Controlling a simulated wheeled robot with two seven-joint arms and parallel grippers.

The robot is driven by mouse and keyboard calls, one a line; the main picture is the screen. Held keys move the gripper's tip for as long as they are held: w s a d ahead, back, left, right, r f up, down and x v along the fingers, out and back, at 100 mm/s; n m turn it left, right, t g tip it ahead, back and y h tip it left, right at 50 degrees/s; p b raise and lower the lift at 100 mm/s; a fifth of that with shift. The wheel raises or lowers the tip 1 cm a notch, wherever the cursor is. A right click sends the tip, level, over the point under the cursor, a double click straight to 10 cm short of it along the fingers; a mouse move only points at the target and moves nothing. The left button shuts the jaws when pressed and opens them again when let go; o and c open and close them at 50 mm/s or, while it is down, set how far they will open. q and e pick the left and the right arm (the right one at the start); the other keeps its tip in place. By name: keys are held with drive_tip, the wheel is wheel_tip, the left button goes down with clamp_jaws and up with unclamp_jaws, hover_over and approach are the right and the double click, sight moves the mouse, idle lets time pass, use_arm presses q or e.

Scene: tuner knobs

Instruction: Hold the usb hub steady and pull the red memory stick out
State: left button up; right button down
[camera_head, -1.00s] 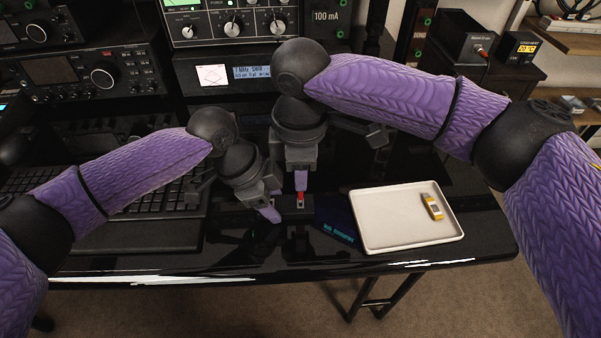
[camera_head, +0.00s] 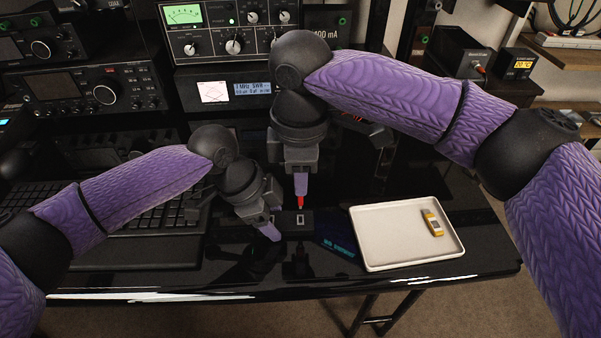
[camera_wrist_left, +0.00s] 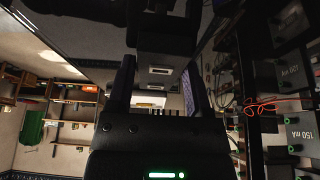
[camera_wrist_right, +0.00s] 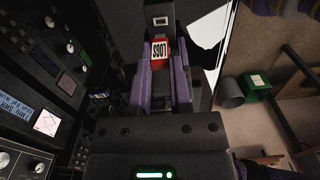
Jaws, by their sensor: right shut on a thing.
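The red memory stick (camera_head: 299,202) is in my right gripper (camera_head: 300,190), which points down over the usb hub. In the right wrist view the stick (camera_wrist_right: 160,52), with a white label, sits between the purple fingers. The black usb hub (camera_head: 307,227) lies on the dark desk; its slot faces up and shows empty below the stick. The stick's lower end appears clear of the slot. My left gripper (camera_head: 268,226) is at the hub's left end, one purple finger along its front. In the left wrist view the fingers flank the hub (camera_wrist_left: 162,42); whether they press it is unclear.
A white tray (camera_head: 375,262) stands right of the hub, with a yellow memory stick (camera_head: 432,222) in it. A dark blue card (camera_head: 338,240) lies between hub and tray. A keyboard (camera_head: 150,220) is at left, radio equipment (camera_head: 232,92) behind. The desk's front edge is close.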

use_arm(q)
drive_tip(key=o, duration=0.4)
drive_tip(key=v, duration=1.2)
drive_tip(key=shift+a, duration=0.1)
